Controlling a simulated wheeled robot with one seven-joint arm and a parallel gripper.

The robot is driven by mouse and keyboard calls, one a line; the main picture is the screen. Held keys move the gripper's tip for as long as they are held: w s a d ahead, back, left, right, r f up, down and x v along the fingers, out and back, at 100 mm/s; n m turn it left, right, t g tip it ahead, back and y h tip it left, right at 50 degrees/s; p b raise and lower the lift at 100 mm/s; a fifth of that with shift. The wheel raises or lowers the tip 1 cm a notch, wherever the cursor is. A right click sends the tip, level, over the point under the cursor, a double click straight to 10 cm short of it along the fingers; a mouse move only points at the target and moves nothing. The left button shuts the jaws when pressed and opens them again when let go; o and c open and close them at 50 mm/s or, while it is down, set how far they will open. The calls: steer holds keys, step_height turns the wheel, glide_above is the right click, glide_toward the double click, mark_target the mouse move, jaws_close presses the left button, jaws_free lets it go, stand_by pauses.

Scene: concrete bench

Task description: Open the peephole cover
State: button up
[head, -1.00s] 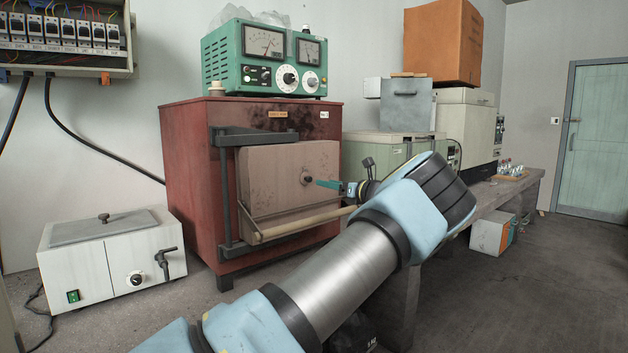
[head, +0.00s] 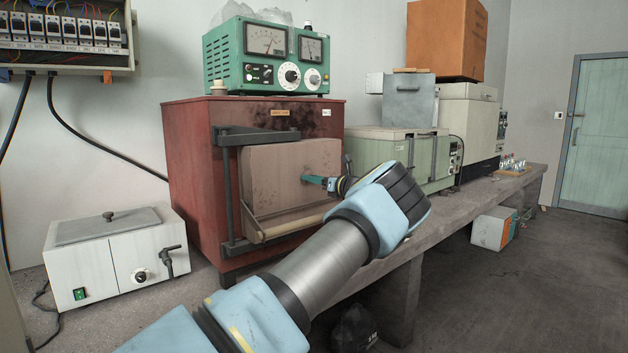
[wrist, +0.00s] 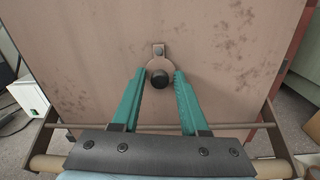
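The furnace door (head: 275,170) is a tan, stained panel on the red furnace (head: 190,150), and it is shut. The peephole cover (wrist: 157,64) shows in the wrist view as a small round tan disc with a black knob (wrist: 160,79), hanging below a small pivot tab (wrist: 158,50). My gripper (wrist: 161,72) is open. Its two teal fingers lie left and right of the knob, with a gap on each side. In the head view my gripper (head: 306,180) reaches the door face from the right and hides the cover.
A bar handle (head: 290,222) runs across the door's lower front, below my gripper. A dark upright post (head: 228,195) stands at the door's left. A green meter box (head: 225,60) sits on the furnace. A white bath (head: 105,255) stands lower left.

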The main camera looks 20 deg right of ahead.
mark_target(313, 169)
jaws_close()
steer(key=shift+d, duration=0.1)
stand_by(0.4)
steer(key=n+b, duration=0.3)
steer(key=n, duration=0.1)
steer(key=d+n+b, duration=0.1)
steer(key=n+b, duration=0.2)
steer(key=w+d+r+n+b, duration=0.1)
steer(key=n+b, duration=0.1)
steer(key=n, duration=0.2)
steer(key=shift+r+n+h+b, duration=0.1)
steer(key=shift+n+h+b, duration=0.2)
steer(key=shift+b, duration=0.1)
steer(key=shift+w+d+r+n+b, duration=0.1)
steer(key=shift+r+n+b, duration=0.3)
steer(key=shift+n, duration=0.5)
steer(key=shift+d+r+n+b, duration=0.15)
steer(key=shift+n+b, duration=0.45)
steer(key=shift+n, duration=0.3)
steer(key=shift+r, duration=0.1)
